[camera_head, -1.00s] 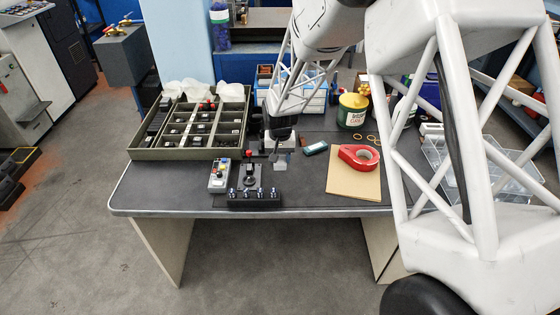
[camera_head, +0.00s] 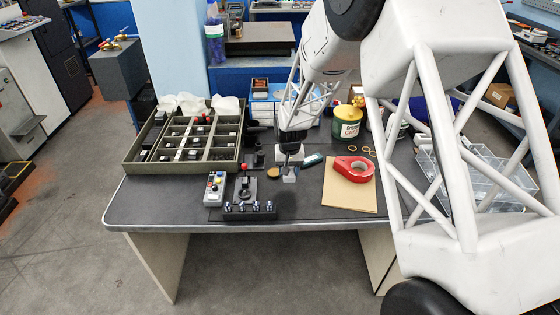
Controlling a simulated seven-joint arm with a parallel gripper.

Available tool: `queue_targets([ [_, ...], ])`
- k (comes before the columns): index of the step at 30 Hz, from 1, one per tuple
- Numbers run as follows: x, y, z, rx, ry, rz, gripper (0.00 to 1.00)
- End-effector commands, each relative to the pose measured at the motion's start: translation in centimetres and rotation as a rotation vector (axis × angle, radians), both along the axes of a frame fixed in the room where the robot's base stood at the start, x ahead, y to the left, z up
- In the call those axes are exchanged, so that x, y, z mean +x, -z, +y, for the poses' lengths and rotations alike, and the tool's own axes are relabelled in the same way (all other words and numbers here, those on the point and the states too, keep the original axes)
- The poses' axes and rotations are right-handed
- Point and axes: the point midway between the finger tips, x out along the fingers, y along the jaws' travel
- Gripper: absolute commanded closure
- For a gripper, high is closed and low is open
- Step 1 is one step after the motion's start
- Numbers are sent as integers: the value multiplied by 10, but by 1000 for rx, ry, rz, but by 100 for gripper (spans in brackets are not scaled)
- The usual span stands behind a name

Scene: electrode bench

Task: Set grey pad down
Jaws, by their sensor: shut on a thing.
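My gripper (camera_head: 289,168) points down over the dark bench mat, right of the joystick base. It is shut on a small light-grey piece, which seems to be the grey pad (camera_head: 289,179), at its fingertips. The pad is small in the picture, and I cannot tell whether it touches the mat. A round tan disc (camera_head: 273,172) lies just left of the gripper. A black base with a red-topped stick (camera_head: 244,184) stands further left.
A compartmented tray (camera_head: 190,143) stands at the left. A grey control box (camera_head: 214,188) and a black knob strip (camera_head: 249,211) lie near the front edge. Bare mat (camera_head: 300,203) lies in front of the gripper.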

Motion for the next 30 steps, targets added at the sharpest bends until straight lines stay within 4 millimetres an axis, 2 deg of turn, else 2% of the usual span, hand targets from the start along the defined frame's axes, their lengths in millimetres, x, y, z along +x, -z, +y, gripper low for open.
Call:
queue_targets([
  [6,2,0,1,0,0,0,77],
  [11,14,1,3,0,0,-1,77],
  [30,99,10,17,0,0,1,77],
])
